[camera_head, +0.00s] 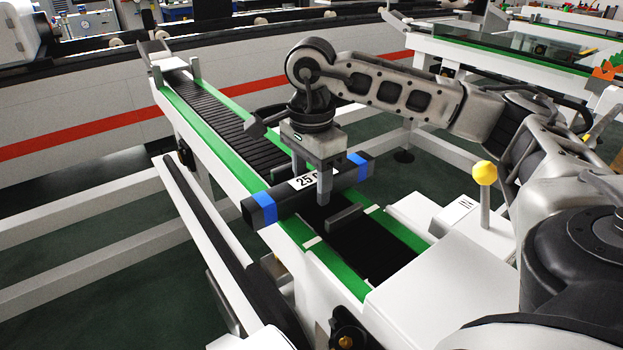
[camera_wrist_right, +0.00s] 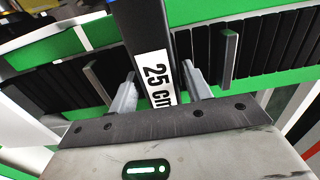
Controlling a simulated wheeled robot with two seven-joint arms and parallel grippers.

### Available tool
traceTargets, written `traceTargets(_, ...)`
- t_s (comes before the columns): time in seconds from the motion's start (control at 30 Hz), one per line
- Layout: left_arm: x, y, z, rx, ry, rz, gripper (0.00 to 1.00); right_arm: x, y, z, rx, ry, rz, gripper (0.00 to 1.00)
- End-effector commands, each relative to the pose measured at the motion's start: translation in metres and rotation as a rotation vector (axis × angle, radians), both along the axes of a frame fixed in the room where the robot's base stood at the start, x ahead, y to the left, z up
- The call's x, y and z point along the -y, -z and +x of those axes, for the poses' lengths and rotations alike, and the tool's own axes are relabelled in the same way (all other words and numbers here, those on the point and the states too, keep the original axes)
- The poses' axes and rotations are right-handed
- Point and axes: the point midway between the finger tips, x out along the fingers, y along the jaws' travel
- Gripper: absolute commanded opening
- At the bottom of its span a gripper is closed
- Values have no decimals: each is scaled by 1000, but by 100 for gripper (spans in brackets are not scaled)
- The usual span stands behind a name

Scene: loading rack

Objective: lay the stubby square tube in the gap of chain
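The stubby square tube (camera_head: 311,188) is dark grey with a blue band near each end and a white "25 cm" label. It lies crosswise above the black slatted chain (camera_head: 215,108), spanning its green side rails. My right gripper (camera_head: 312,182) is over the tube's middle, pointing down, with one finger on each side. In the right wrist view the tube (camera_wrist_right: 141,22) sits between the fingers (camera_wrist_right: 158,75), seemingly clamped. Two upright grey chain plates, left (camera_wrist_right: 97,86) and right (camera_wrist_right: 229,57), stand apart on either side of it. Whether the tube touches the chain is unclear. My left gripper is not in view.
A grey plate (camera_head: 344,217) rises from the chain just in front of the tube. A white housing (camera_head: 440,270) with a yellow-knobbed lever (camera_head: 485,175) stands at the right. A white wall with a red stripe (camera_head: 85,132) runs behind.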

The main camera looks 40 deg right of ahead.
Motion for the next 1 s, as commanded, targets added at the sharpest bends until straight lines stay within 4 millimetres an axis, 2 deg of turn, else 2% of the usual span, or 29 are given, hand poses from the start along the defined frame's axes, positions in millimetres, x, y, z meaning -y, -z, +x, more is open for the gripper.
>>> traceTargets(0.37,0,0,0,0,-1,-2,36,0,1,0,-3,0,-1,62)
traceTargets(0.47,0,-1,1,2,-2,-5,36,0,-9,0,0,0,0,62)
traceTargets(0.57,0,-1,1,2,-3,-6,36,-1,-27,1,3,-2,2,62)
traceTargets(0.77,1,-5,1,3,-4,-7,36,-1,-78,1,6,-1,1,62)
traceTargets(0.83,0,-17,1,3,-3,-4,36,0,-102,0,5,1,-1,62)
traceTargets(1.0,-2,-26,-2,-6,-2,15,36,0,-136,0,3,1,0,62)
